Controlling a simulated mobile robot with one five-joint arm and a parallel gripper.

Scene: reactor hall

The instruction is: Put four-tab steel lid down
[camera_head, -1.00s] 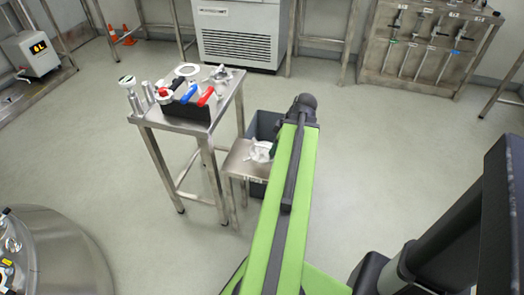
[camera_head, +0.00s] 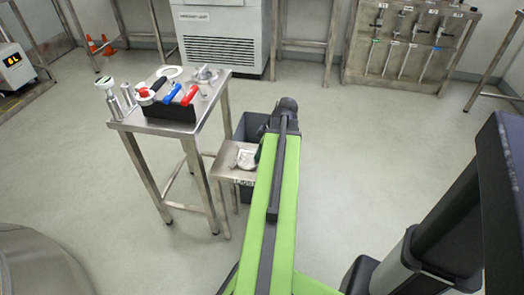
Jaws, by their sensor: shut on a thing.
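My green arm reaches forward from the bottom of the picture, and its dark far joint ends just right of the small low steel stand. My gripper is not visible; it is hidden behind or below the end of the arm. I cannot make out a four-tab steel lid in its grasp. A grey metal fitting (camera_head: 205,75) sits at the back right of the taller steel table (camera_head: 140,123), too small to identify.
The table also holds a black block (camera_head: 168,108) with red and blue handled tools, a white ring (camera_head: 169,72) and steel cylinders. A crumpled pale item (camera_head: 246,158) lies on the low stand (camera_head: 226,172).

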